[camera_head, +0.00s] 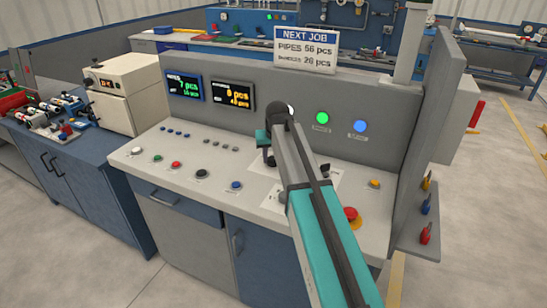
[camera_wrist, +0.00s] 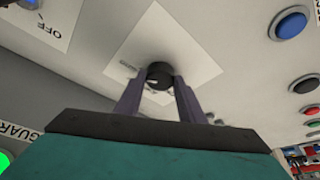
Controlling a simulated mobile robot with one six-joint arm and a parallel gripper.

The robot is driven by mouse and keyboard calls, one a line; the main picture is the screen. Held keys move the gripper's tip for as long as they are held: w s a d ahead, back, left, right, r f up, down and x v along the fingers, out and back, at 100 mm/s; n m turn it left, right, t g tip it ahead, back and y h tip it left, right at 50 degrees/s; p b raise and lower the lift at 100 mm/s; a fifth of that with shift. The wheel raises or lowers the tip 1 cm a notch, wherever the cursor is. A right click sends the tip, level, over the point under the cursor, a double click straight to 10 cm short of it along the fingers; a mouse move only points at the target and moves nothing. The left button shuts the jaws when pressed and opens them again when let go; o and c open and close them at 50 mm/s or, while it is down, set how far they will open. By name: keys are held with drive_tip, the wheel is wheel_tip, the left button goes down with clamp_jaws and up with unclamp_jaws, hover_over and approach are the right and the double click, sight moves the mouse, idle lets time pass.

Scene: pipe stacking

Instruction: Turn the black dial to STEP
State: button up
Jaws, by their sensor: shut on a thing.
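The black dial (camera_wrist: 159,74) sits on a white label plate (camera_wrist: 190,50) on the panel, seen in the wrist view. A small light mark shows on its near edge. My gripper (camera_wrist: 160,84) has its two dark fingers on either side of the dial, shut on it. The lettering around the dial is too blurred to read, so I cannot tell its setting. In the head view my arm reaches over the console (camera_head: 228,162), and my gripper (camera_head: 266,150) is partly hidden behind it. The dial is hidden there.
A red emergency button (camera_head: 351,214) and a yellow button (camera_head: 375,184) are right of my arm. Several buttons, including a blue one (camera_wrist: 289,23), line the panel. Lit green (camera_head: 322,118) and blue (camera_head: 360,126) lamps are on the upright back. A grey wall (camera_head: 426,115) closes the right side.

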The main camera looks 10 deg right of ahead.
drive_tip(key=shift+n, duration=0.3)
drive_tip(key=n+y, duration=0.1)
drive_tip(key=n, duration=0.2)
drive_tip(key=shift+d, duration=0.2)
drive_tip(key=shift+w+d+n+g+y, duration=0.15)
drive_tip(key=shift+n+y, duration=0.3)
drive_tip(key=shift+n, duration=0.5)
drive_tip(key=shift+s+a+n+g+y, duration=0.1)
drive_tip(key=shift+n+g+y, duration=0.25)
drive_tip(key=shift+n, duration=0.6)
drive_tip(key=o, duration=1)
drive_tip(key=shift+o, duration=0.2)
drive_tip(key=shift+r, duration=0.1)
drive_tip(key=b+v, duration=0.2)
drive_tip(key=v, duration=1.1)
drive_tip(key=shift+d+r, duration=0.25)
drive_tip(key=shift+d, duration=0.05)
